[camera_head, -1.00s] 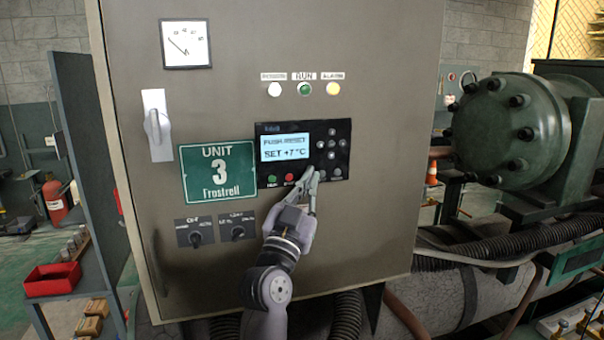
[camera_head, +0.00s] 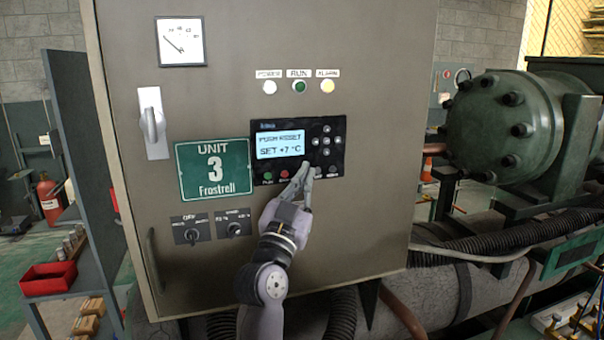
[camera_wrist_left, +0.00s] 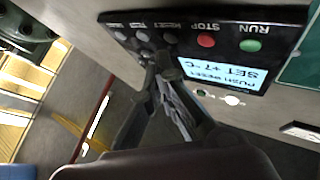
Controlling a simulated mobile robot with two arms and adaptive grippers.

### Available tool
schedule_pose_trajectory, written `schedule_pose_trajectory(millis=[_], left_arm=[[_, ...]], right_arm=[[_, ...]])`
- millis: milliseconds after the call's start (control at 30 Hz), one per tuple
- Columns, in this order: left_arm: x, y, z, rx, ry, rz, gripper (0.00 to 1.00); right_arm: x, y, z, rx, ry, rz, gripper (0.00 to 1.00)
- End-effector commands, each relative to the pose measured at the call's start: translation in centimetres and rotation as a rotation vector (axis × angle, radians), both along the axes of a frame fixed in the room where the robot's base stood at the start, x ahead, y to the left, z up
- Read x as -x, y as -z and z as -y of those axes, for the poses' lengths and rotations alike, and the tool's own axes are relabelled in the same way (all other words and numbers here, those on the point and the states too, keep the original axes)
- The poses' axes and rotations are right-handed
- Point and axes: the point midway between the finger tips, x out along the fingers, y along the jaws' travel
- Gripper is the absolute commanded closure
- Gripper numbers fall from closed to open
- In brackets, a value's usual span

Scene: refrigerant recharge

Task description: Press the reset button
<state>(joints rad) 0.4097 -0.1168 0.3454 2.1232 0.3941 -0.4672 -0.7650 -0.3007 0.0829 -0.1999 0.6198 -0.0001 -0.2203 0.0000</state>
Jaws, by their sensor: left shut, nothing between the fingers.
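The controller panel (camera_head: 325,165) is black, on the front of the grey cabinet. Its lit display (camera_head: 280,144) reads "PUSH RESET" and "SET +7 °C". Along its lower edge are a green run button (camera_head: 268,177), a red stop button (camera_head: 284,174) and grey buttons. My left gripper (camera_head: 307,169) is shut and empty, its tips at this row just right of the stop button, covering the reset area. In the left wrist view the panel is upside down; the reset button (camera_wrist_left: 169,38) shows beside the stop button (camera_wrist_left: 206,40), close to the fingertips. Contact cannot be told. The right gripper is out of view.
A green "UNIT 3" sign (camera_head: 215,170) and two rotary switches (camera_head: 192,235) are left of the gripper. A lever handle (camera_head: 152,123) juts out above left. Green machinery (camera_head: 505,128) and pipes stand at right.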

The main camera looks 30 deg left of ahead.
Motion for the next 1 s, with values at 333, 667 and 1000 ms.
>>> schedule_pose_trajectory(millis=[333, 667, 1000], left_arm=[[0.0, 0.01, 0.0, 0.0, 0.0, 0.0, 1.0], [-0.52, -0.05, -0.61, -0.002, -0.001, 0.0, 1.0], [-0.56, -0.03, -0.64, 0.0, 0.0, 0.0, 1.0]], right_arm=[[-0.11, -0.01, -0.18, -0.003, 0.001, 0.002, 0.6], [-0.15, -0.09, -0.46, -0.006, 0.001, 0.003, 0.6], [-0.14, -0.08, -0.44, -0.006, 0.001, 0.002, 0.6]])
